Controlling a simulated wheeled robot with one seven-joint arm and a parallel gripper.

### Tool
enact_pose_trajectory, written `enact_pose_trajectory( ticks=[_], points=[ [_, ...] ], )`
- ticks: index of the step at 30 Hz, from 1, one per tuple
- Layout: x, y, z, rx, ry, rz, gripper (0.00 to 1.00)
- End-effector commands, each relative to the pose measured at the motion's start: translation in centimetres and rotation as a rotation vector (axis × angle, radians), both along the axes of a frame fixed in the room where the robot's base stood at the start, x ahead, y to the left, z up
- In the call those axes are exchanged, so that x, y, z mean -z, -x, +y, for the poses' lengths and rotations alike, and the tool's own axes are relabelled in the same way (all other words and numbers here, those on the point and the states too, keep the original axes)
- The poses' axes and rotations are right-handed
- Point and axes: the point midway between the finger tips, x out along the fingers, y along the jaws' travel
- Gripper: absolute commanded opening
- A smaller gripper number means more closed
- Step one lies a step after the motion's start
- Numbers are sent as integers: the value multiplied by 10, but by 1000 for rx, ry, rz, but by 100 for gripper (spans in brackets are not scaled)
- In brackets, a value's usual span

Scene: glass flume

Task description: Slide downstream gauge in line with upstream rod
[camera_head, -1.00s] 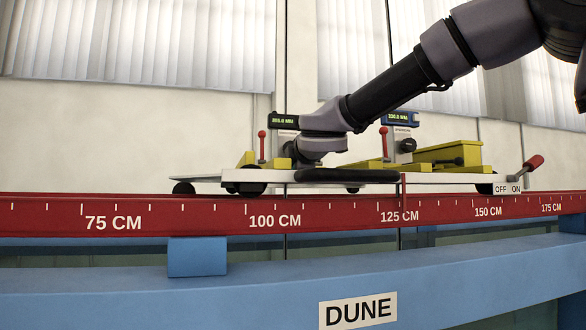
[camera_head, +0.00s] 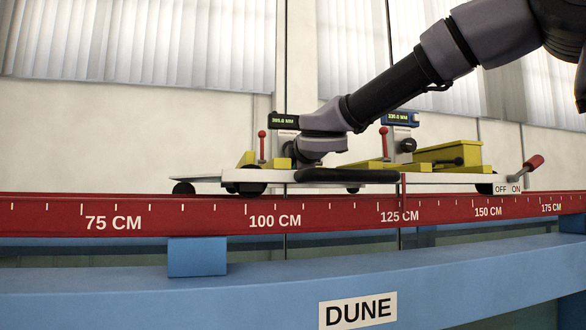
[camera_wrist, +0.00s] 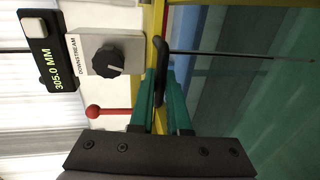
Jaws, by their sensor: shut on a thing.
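The downstream gauge is the left one on the white carriage (camera_head: 230,178) in the head view. Its display (camera_head: 284,121) shows there, and its grey block (camera_wrist: 112,50), labelled DOWNSTREAM, shows in the wrist view with a black knob and a reading of 305.0 MM. My gripper (camera_wrist: 165,78) has its teal fingers shut on a black handle (camera_wrist: 158,68) beside this block. A thin dark rod (camera_wrist: 240,55) runs right from there over the flume. The right gauge (camera_head: 400,118) stands further along the carriage. I cannot make out its rod. My wrist covers part of the left gauge.
The carriage sits on a red rail (camera_head: 330,212) marked in centimetres. A red lever (camera_head: 262,146) stands by the left gauge and another (camera_head: 384,142) by the right one. An OFF/ON lever (camera_head: 527,166) is at the right end. Blue beams (camera_head: 250,285) run in front.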

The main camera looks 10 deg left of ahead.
Motion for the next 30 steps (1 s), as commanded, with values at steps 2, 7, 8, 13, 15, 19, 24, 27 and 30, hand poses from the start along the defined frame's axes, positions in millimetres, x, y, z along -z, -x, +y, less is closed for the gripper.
enact_pose_trajectory(
  ticks=[2, 7, 8, 13, 15, 19, 24, 27, 30],
  points=[
    [0, 4, -2, 0, 0, 1, 0],
    [-1, 37, -18, -2, -1, 1, 0],
    [-1, 45, -23, 0, -2, 1, 0],
    [-1, 88, -44, 0, -1, 0, 0],
    [-1, 102, -50, 0, -2, 1, 0],
    [0, 117, -57, 1, 0, 0, 0],
    [1, 121, -59, 2, 2, 1, 0],
    [1, 121, -58, 2, 1, 2, 0],
    [1, 121, -58, 2, 1, 2, 19]
  ],
)
